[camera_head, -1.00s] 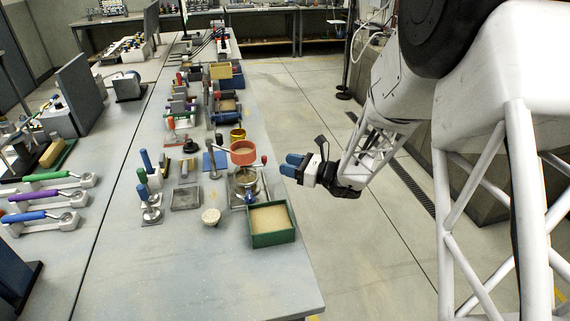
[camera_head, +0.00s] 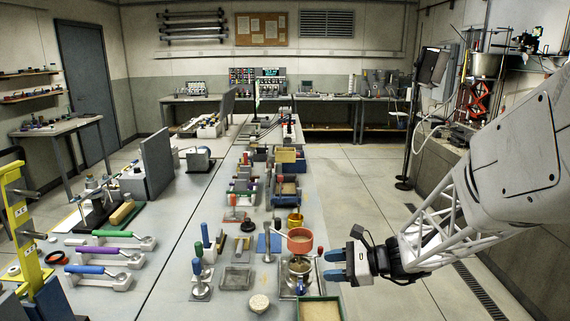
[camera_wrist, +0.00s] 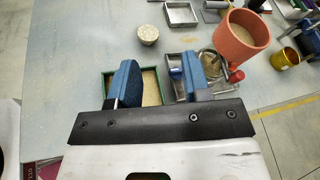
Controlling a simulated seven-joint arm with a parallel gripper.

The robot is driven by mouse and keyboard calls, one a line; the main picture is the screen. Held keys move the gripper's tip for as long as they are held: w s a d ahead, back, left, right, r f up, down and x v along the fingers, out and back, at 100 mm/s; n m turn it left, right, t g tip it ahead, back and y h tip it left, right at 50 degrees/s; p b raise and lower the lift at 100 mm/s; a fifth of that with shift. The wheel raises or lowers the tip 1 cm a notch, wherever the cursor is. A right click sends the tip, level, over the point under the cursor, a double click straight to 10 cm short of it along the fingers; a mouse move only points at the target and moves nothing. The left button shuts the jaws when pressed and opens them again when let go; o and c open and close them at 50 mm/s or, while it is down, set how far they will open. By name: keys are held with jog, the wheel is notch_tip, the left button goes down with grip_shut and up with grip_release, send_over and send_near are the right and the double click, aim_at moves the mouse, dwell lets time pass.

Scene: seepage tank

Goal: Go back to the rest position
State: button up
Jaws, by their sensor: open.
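My gripper (camera_head: 335,266) is open and empty, with two blue fingers. In the head view it shows at the right edge of the long table (camera_head: 165,300), near the red-orange pot (camera_head: 300,246) and a green-rimmed box of sand (camera_head: 320,309). The sand box is cut off by the picture's lower edge. In the wrist view my two fingers (camera_wrist: 159,82) stand apart in front of the sand box (camera_wrist: 150,88), partly hiding it. The pot (camera_wrist: 246,38) is to their right. Neither finger visibly grips anything.
A gold cup (camera_head: 295,218), a round pale lump (camera_head: 259,303) and a metal tray (camera_head: 236,278) stand on the table. Blue, purple and green-handled tools (camera_head: 105,258) lie at left. Open floor (camera_head: 385,300) lies right of the table, before a side bench.

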jog(key=s+d+r+n+h, duration=0.2)
jog(key=s+r+n+h, duration=0.1)
jog(key=s, duration=0.5)
jog(key=s+d+r+n+h, duration=0.2)
jog(key=s+r+n+h, duration=0.1)
jog(key=s+n+h, duration=0.3)
jog(key=s+d+r+n+g+h, duration=0.1)
jog(key=s+d+r+n+h, duration=0.1)
jog(key=s+n+h, duration=0.3)
jog(key=s+r+n, duration=0.1)
jog(key=s+n, duration=0.2)
jog(key=s, duration=0.4)
jog(key=shift+s+d, duration=0.15)
jog(key=shift+s, duration=0.05)
